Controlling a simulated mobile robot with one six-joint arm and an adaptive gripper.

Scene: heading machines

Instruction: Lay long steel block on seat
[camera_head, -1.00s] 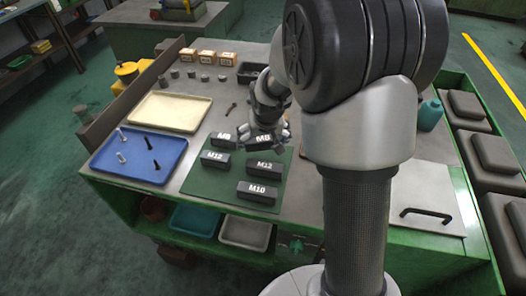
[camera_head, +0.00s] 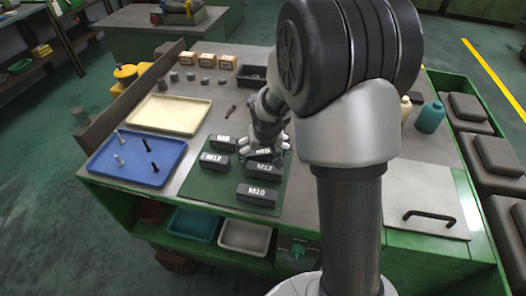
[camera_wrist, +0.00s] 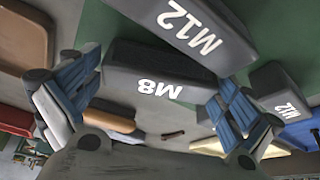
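My gripper (camera_head: 266,150) is above the green mat (camera_head: 192,184) on the bench. Its fingers stand at both ends of a dark steel block marked M8, seen between the blue finger pads in the wrist view (camera_wrist: 160,84). The gripper appears shut on this block. In the head view the fingers partly cover it, and I cannot tell whether it touches the mat. A block marked M12 (camera_head: 263,173) lies just in front of it, and one marked M10 (camera_head: 258,196) further forward. Another M8 block (camera_head: 222,143) and another M12 block (camera_head: 215,166) lie to the left.
A blue tray (camera_head: 120,178) with several bolts and a cream tray (camera_head: 170,112) stand left. Small boxes (camera_head: 207,60) and a dark bin (camera_head: 250,76) are at the back. A handled plate (camera_head: 425,195) lies right. Stacked dark slabs (camera_head: 470,106) stand beyond the bench.

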